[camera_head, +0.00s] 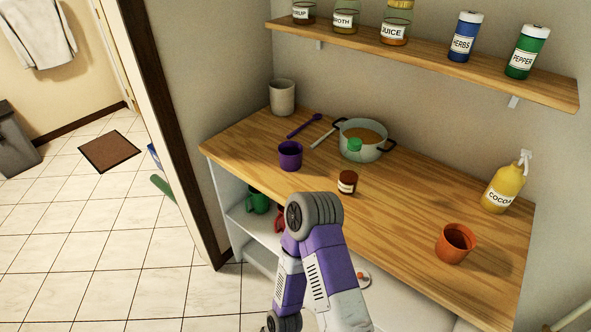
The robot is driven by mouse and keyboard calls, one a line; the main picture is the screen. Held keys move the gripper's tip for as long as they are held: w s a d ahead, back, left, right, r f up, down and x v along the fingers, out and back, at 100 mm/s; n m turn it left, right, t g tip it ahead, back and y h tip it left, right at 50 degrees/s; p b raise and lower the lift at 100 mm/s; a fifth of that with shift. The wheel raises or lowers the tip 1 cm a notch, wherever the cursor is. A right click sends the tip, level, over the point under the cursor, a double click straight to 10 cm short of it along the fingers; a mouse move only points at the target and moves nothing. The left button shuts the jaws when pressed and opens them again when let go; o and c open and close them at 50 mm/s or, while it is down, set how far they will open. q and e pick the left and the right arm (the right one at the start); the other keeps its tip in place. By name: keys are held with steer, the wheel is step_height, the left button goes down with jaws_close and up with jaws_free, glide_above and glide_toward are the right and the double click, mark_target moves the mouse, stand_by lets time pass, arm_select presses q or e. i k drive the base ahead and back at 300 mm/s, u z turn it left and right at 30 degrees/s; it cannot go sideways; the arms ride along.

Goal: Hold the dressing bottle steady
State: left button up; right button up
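No bottle labelled dressing can be made out in the head view. The one pump bottle is yellow (503,188), reads COCOA and stands upright at the right back of the wooden counter (400,215). A small brown jar (347,182) with a pale label, too small to read, stands near the counter's front edge. One of my purple and white arms (325,265) rises from the bottom middle, in front of the counter. Neither gripper shows, and no gripper is seen touching a bottle.
A pot (372,154) of orange-brown contents, a purple cup (290,156), a beige canister (282,97), a purple spoon (304,126) and an orange cup (455,243) stand or lie on the counter. The wall shelf (430,55) holds labelled jars. The counter's right middle is clear.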

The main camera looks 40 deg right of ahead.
mark_target(351, 164)
steer(key=u, duration=0.4)
steer(key=i, duration=1.65)
steer(key=z, duration=2.45)
